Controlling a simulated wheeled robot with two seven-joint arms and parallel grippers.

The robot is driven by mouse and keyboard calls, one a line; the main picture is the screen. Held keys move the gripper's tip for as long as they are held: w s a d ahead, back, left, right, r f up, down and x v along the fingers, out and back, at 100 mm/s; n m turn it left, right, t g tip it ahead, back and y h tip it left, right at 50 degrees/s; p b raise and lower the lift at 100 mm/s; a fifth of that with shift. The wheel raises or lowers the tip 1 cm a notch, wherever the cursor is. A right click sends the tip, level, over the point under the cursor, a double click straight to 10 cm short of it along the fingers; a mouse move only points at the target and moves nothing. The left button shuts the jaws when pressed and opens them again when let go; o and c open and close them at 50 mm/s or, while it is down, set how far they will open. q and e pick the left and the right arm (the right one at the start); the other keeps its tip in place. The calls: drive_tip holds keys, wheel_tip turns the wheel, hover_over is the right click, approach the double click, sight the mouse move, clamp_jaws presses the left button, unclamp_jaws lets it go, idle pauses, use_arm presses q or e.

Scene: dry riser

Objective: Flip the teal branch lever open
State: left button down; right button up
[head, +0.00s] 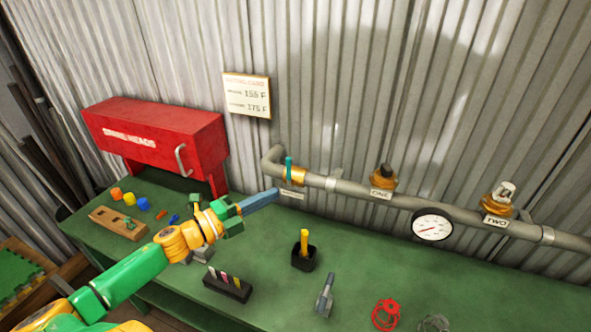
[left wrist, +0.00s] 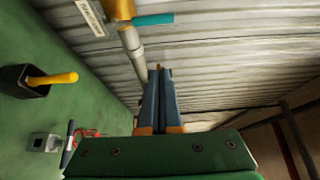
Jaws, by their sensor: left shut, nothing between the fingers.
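The teal lever (head: 289,167) stands upright on a brass valve (head: 297,176) near the left end of the grey pipe (head: 345,186), crosswise to the pipe. In the left wrist view the lever (left wrist: 153,19) sticks out to the right from the brass valve (left wrist: 124,9). My left gripper (head: 276,192) has its blue fingers together and empty, pointing toward the valve, just left of and below the lever in the head view. In the left wrist view its fingertips (left wrist: 160,70) appear apart from the lever. My right gripper is not in view.
The pipe also carries sprinkler heads (head: 384,178) and a gauge (head: 432,225). A red cabinet (head: 150,125) stands at the back left. On the green bench are a black cup with a yellow tool (head: 304,258), a marker holder (head: 228,285) and a wooden block (head: 117,223).

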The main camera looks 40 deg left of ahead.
sight(288, 175)
use_arm(q)
drive_tip(key=b+x, duration=0.5)
drive_tip(key=x, duration=0.5)
drive_tip(key=a+b, duration=0.2)
drive_tip(key=a, duration=0.2)
drive_tip(key=shift+s+a, duration=0.1)
